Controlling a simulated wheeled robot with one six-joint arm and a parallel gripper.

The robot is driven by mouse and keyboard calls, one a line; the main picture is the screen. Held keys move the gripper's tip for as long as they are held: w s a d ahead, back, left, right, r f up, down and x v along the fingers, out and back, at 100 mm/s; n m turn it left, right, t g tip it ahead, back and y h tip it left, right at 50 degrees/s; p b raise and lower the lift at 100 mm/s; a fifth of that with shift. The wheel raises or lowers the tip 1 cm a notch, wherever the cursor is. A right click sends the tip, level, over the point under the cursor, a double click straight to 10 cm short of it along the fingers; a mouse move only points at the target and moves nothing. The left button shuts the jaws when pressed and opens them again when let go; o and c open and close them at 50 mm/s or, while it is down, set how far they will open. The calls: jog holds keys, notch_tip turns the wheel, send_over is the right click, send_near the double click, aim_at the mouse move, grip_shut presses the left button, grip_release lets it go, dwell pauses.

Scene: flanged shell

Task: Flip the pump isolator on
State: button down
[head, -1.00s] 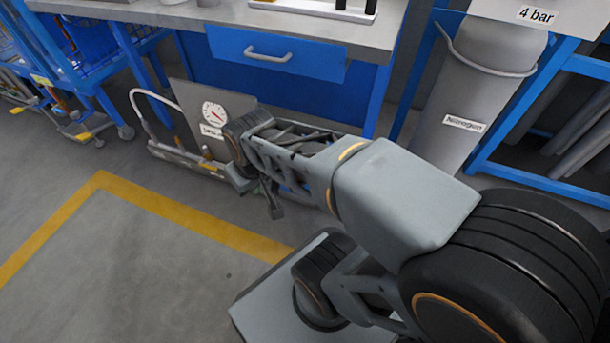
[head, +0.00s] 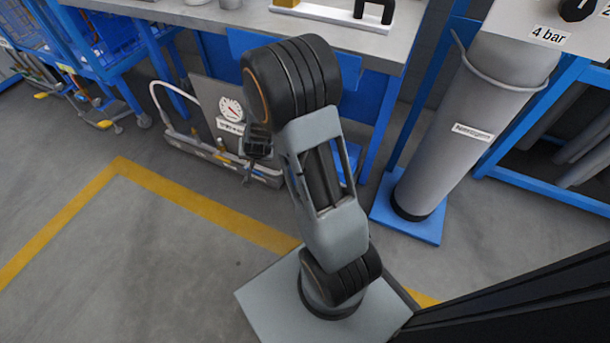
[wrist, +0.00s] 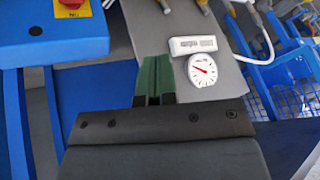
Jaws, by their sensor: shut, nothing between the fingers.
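My gripper (wrist: 153,82) shows in the wrist view as two green fingers pressed together, empty and apart from the switch. In the head view my gripper (head: 248,172) hangs in front of the gauge panel, partly hidden by my arm. The switch does not show in the head view.
A grey panel with a round gauge (head: 231,109) stands on a low cart (head: 185,152) beneath the workbench (head: 240,14). The gauge also shows in the wrist view (wrist: 202,70). A grey nitrogen cylinder (head: 455,140) stands at right. The yellow-lined floor at left is clear.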

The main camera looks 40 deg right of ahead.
jog(key=s+d+f+m+g+h+p, duration=0.1)
jog(key=s+d+f+m+h, duration=0.1)
jog(key=d+f, duration=0.4)
jog(key=s+d+f+m+g+h+p, duration=0.1)
jog(key=d+f+h, duration=0.4)
jog(key=f, duration=0.5)
jog(key=shift+s+d+f+m+p, duration=0.15)
jog(key=shift+s+d+m+p, duration=0.4)
jog(key=shift+s+m, duration=0.65)
jog(key=shift+d, duration=0.1)
jog(key=a+f+b+x, duration=0.2)
jog(key=b+x, duration=0.4)
jog(key=x, duration=0.6)
jog(key=shift+s+d+f, duration=0.3)
